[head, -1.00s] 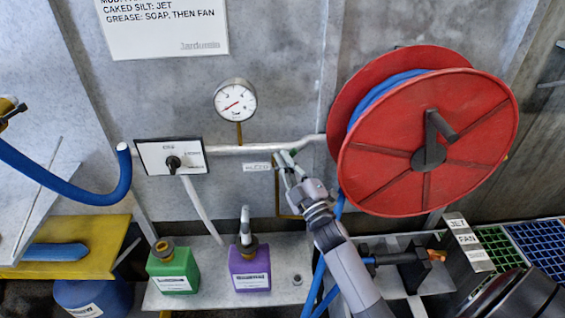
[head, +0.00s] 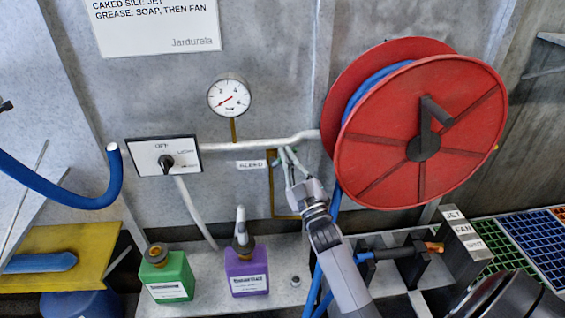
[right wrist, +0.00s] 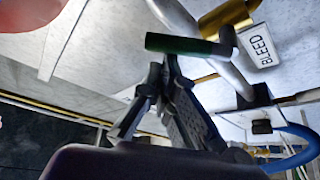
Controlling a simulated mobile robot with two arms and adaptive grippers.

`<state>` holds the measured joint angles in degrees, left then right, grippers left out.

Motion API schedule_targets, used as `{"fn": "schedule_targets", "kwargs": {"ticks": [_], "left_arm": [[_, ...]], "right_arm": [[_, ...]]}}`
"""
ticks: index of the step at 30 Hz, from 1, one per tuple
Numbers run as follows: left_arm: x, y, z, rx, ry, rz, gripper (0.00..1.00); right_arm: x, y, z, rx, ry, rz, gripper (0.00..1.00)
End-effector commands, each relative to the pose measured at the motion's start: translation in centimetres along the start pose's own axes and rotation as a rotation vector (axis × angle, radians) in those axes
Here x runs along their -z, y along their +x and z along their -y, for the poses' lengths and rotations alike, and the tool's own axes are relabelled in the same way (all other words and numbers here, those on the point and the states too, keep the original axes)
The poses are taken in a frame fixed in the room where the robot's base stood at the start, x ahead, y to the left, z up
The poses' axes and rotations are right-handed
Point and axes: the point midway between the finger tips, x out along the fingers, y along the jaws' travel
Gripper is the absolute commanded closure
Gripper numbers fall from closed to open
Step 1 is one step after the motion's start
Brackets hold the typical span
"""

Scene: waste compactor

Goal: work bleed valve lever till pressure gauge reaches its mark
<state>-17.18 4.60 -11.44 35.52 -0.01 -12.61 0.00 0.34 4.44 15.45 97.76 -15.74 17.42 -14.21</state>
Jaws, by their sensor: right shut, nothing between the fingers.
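The bleed valve lever (right wrist: 185,44) has a dark green grip and lies across the right wrist view, by the BLEED label (right wrist: 262,46). In the head view the label (head: 251,164) sits under the pipe. My right gripper (head: 288,160) is at the valve; its tips (right wrist: 167,72) are shut and empty, just below the lever in the wrist view. I cannot tell whether they touch it. The round white pressure gauge (head: 229,97) is above the pipe, with its red needle pointing to the lower left. My left gripper is not in view.
A red hose reel (head: 400,170) stands close right of my right arm. A selector panel (head: 140,165) is left of the valve. Green (head: 165,280) and purple (head: 243,272) bottles stand on the shelf below. A blue hose (head: 60,195) hangs at left.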

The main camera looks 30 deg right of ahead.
Motion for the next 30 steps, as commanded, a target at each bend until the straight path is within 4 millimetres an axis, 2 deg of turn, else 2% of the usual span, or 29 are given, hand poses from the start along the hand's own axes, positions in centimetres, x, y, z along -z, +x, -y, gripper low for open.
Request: {"fn": "schedule_targets", "kwargs": {"ticks": [1, 6, 16, 30], "left_arm": [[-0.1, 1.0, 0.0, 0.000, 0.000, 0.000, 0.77], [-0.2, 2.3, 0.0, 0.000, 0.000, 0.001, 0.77], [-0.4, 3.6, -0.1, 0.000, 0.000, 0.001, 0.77], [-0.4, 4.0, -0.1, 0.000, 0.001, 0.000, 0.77]], "right_arm": [[-0.8, -0.4, 0.2, -0.024, 0.040, 0.004, 1.00], [-1.6, -0.9, 0.0, -0.105, 0.178, 0.005, 1.00], [-2.6, -1.5, -0.2, -0.229, 0.388, 0.003, 1.00], [-3.3, -1.9, -0.2, -0.230, 0.390, 0.004, 1.00]]}}
